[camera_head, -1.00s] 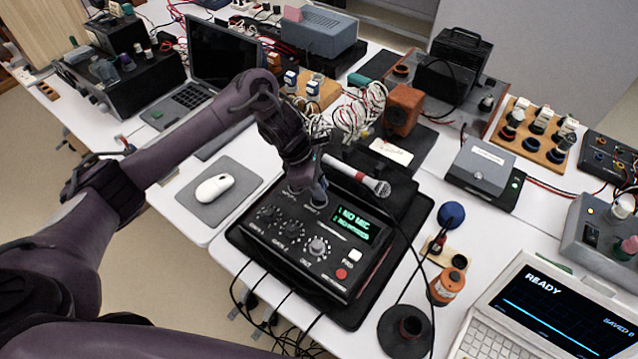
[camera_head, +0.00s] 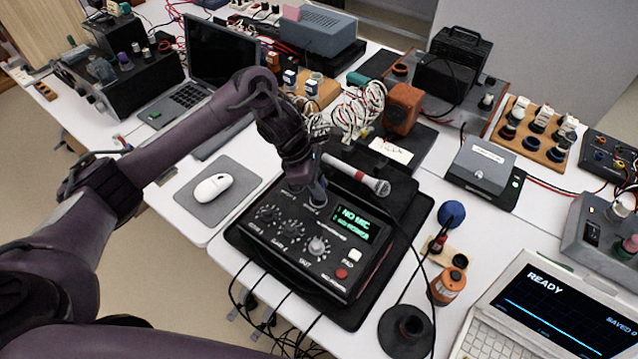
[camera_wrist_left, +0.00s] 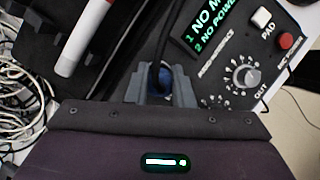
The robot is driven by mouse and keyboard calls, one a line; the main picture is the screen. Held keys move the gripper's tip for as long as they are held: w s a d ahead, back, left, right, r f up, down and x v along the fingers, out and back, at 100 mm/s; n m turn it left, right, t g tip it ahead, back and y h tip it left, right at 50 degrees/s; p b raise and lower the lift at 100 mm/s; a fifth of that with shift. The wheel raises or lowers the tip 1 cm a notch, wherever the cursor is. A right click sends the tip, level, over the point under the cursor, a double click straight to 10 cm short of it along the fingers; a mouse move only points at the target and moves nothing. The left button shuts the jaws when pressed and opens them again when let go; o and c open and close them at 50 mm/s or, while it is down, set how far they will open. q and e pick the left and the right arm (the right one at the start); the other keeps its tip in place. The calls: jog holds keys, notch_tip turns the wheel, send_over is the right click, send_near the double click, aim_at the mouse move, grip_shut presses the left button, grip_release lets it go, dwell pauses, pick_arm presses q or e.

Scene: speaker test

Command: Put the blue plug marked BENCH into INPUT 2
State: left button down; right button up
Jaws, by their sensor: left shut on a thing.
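My left gripper (camera_head: 318,196) points down at the back edge of the black recorder box (camera_head: 285,262), by its input sockets. In the left wrist view the gripper (camera_wrist_left: 163,90) is shut on a blue plug (camera_wrist_left: 165,72), with a dark cable rising from it. The plug's marking cannot be read, and its lower end is hidden by the fingers, so I cannot tell whether it sits in INPUT 2. The box's display (camera_head: 356,224) reads "1 NO MIC" and "2 NO POWER". My right gripper is not in view.
A microphone (camera_head: 365,180) lies on a black case just behind the box. A white mouse (camera_head: 213,188) on a grey mat stands left. Cables hang off the front edge.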

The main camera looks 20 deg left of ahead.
pick_arm(q)
jog(key=shift+f+b, duration=0.25)
jog(key=shift+b, duration=0.15)
dwell(0.3)
jog(key=c, duration=1.2)
grip_release()
